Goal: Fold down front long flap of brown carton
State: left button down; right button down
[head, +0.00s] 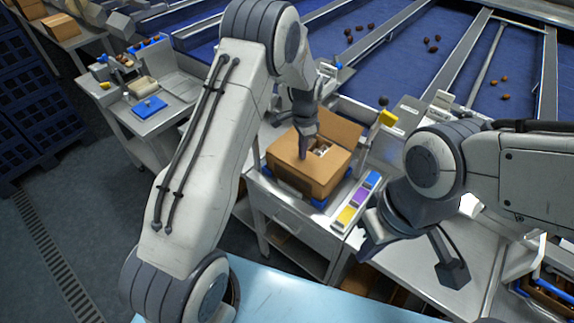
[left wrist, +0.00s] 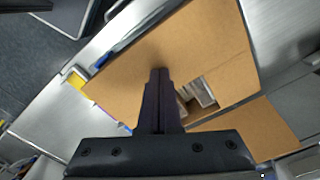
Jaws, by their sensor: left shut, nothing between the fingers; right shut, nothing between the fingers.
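The brown carton (head: 318,190) stands on the bench in the head view, and it fills much of the left wrist view (left wrist: 205,45). One flap (head: 342,127) stands up at its far side. Brown panels lie across much of its top, around a gap that shows pale contents (head: 321,149), also seen in the left wrist view (left wrist: 203,92). My left gripper (head: 303,157) is shut and empty, pointing down at the near-left part of the carton top; I cannot tell if it touches. My right gripper (head: 368,250) is shut and empty, right of the carton and clear of it.
Yellow, purple and blue blocks (head: 358,198) lie in a row right of the carton. A yellow item (head: 388,118) is behind it on the right. A side bench with a blue item (head: 149,107) stands at left. Blue conveyors with dates (head: 432,42) run behind.

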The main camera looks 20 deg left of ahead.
pick_arm(q)
notch_tip(320, 180, up, 11)
jog(key=p, duration=0.7)
